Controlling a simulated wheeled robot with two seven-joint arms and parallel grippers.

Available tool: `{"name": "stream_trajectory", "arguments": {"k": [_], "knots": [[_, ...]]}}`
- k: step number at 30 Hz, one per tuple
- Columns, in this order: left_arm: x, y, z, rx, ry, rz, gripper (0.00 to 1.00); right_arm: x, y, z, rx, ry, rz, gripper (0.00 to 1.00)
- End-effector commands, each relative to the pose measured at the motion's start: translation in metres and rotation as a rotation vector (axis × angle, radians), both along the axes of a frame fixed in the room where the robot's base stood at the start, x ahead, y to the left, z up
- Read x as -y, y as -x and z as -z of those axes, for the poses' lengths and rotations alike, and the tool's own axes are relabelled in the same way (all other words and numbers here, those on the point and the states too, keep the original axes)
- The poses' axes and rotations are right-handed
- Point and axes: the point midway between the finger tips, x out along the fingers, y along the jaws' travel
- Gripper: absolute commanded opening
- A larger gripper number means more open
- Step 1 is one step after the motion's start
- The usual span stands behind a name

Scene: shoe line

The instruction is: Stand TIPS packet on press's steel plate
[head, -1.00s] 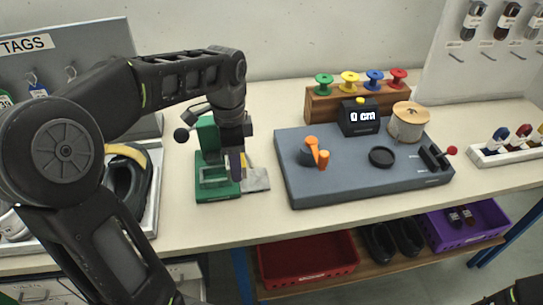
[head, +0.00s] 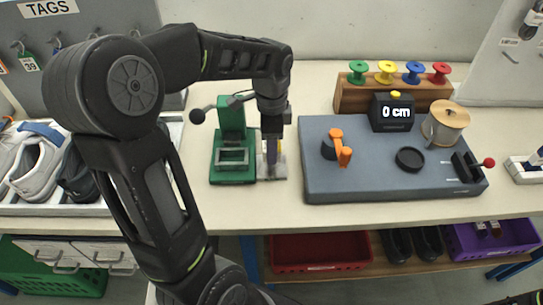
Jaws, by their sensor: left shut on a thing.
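The green press (head: 233,142) stands on the table left of centre, with a black ball on its lever. Only a small yellowish sliver, likely the TIPS packet (head: 280,146), shows beside the fingers; the rest is hidden. I cannot tell whether the packet touches the plate.
A grey board (head: 375,180) with an orange-handled part, a 0 cm display and a twine spool lies to the right. A rack of spools (head: 350,96) stands behind it. A shoe tray (head: 90,209) is at the left. Bins sit on the shelf below.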

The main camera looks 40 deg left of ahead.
Motion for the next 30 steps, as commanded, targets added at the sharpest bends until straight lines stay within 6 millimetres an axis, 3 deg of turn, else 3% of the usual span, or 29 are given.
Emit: {"name": "stream_trajectory", "arguments": {"k": [12, 21, 30], "knots": [[0.0, 0.0, 0.011, 0.001, -0.001, 0.0, 0.06, 0.0, 0.0, -0.001, 0.0, 0.0, 0.0, 0.36], [0.0, 0.0, 0.045, 0.001, -0.001, 0.001, 0.06, 0.0, 0.0, -0.003, 0.0, 0.0, 0.0, 0.36], [0.0, 0.0, 0.047, 0.002, -0.001, 0.001, 0.06, 0.0, 0.0, -0.002, 0.0, 0.0, 0.0, 0.36]]}}
